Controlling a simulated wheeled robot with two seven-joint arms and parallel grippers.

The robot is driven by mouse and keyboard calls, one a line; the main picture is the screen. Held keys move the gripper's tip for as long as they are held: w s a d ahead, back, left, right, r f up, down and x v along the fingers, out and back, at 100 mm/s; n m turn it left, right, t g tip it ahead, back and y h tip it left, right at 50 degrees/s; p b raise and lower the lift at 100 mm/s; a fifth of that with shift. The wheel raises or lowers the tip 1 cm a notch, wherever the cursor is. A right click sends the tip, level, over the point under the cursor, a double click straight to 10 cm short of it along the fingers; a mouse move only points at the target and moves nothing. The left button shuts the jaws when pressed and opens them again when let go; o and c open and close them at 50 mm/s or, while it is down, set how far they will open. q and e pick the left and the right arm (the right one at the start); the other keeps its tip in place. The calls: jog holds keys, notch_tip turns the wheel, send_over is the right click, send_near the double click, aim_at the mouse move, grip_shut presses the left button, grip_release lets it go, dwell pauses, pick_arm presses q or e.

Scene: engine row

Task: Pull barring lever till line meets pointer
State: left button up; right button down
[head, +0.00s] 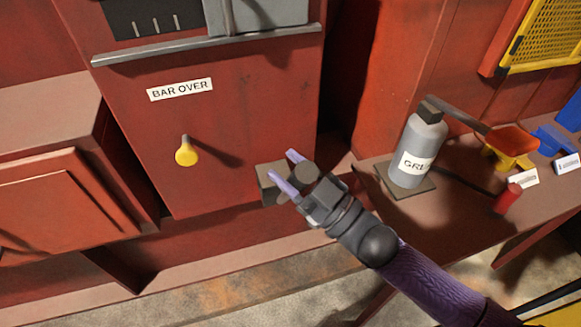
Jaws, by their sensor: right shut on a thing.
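A red engine panel (240,110) carries a white "BAR OVER" label (180,89). Below the label, a yellow knob (186,152) on a short stalk juts out; it looks like the lever's end, but I cannot be sure. Above, a dark window (145,18) shows several white lines; I cannot make out a pointer. My right gripper (283,164) is to the right of the yellow knob and apart from it. Its purple fingers are shut on a dark round piece (305,174), in front of a grey block (268,181). My left gripper is out of view.
A bench (455,215) at right holds a grey bottle (423,150) on a dark pad, an orange-and-yellow item (510,145), a red cylinder (508,198) and white labels. A red box (50,205) juts out at left. Floor shows below.

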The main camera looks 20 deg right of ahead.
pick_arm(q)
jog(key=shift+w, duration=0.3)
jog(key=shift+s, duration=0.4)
